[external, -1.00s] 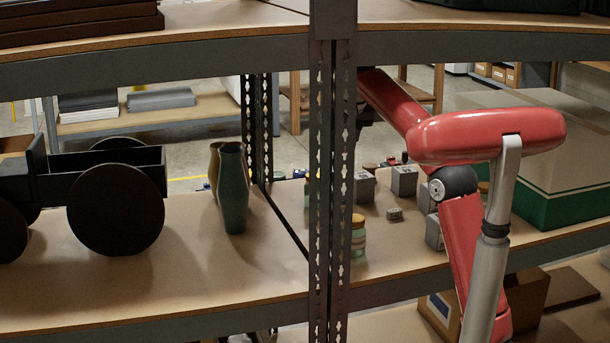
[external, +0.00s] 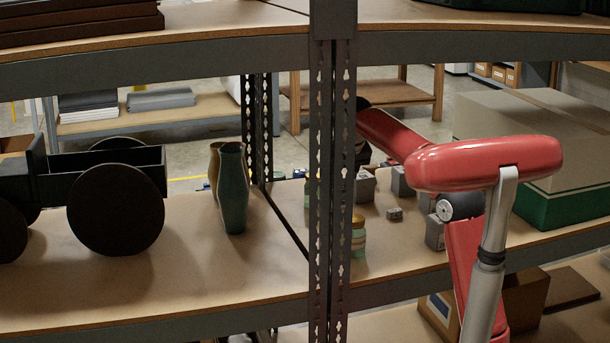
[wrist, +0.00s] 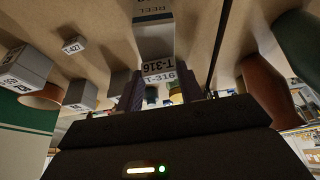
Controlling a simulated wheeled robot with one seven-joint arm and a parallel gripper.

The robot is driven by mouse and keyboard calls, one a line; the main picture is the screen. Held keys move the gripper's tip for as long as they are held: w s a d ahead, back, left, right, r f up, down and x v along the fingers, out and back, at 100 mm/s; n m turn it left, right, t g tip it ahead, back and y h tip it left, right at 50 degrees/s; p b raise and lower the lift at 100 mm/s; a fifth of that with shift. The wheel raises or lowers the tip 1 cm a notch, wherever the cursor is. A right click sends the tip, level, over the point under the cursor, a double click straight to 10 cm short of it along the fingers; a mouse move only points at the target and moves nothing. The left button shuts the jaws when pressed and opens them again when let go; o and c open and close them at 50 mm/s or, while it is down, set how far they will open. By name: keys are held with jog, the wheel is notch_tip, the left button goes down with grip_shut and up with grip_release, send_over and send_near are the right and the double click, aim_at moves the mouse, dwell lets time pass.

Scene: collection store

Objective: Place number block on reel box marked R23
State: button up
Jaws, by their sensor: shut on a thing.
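In the wrist view my gripper (wrist: 160,95) is shut on a small pale block (wrist: 160,78) whose face reads T-316. I cannot tell whether the block touches that box. Another grey box (wrist: 25,70) stands at the left, its label only partly legible. A small loose block (wrist: 73,45) reads T-427. I can read no R23 mark.
The external view shows a small jar (external: 358,236) at the shelf front and a dark metal post (external: 332,170) before the shelf. A tall vase (external: 232,190) and toy cart (external: 110,200) stand left. A large green and white box (external: 565,205) stands right. The left board front is clear.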

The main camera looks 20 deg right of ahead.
jog(key=shift+f, duration=0.1)
jog(key=shift+f, duration=0.15)
jog(key=o, duration=0.9)
jog(key=shift+o, duration=0.2)
jog(key=p+v, duration=0.3)
jog(key=v, duration=0.9)
jog(key=shift+r, duration=0.3)
